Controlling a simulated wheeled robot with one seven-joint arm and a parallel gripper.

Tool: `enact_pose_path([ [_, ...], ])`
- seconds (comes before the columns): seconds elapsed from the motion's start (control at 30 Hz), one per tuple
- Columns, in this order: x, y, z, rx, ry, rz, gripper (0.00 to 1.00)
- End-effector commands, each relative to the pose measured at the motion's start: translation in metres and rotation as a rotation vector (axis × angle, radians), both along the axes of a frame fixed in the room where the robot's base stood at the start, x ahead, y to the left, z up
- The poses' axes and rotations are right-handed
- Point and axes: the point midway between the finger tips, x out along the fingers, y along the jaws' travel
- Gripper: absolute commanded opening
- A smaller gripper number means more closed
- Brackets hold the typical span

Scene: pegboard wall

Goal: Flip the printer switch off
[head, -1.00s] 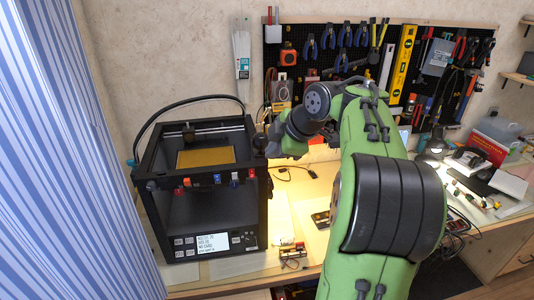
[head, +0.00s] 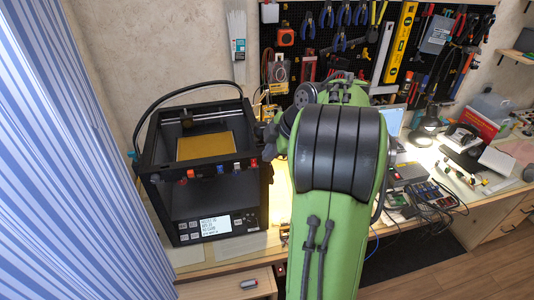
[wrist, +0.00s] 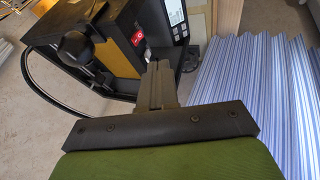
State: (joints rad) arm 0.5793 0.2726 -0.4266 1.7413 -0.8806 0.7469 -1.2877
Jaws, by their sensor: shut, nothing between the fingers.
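The black 3D printer (head: 163,170) stands on the bench at the left in the head view, with a tan bed and a lit screen panel (head: 215,226) low on its front.
A tool-filled pegboard (head: 345,62) is behind the bench. A black cable (head: 180,90) arches behind the printer. A blue striped curtain (head: 70,150) hangs close on the left; it also shows in the wrist view (wrist: 255,85). A lamp and electronics clutter the bench's right side.

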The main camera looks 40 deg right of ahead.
Motion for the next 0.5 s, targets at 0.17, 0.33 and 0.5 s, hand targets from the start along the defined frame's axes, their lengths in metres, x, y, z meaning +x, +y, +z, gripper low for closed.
enact_pose_path([
  [0.17,0.019,0.007,-0.038,0.004,0.004,0.004,0.0],
  [0.33,0.037,0.011,-0.069,0.002,0.004,0.003,0.0],
  [0.5,0.06,-0.002,-0.076,0.0,0.003,0.001,0.0],
])
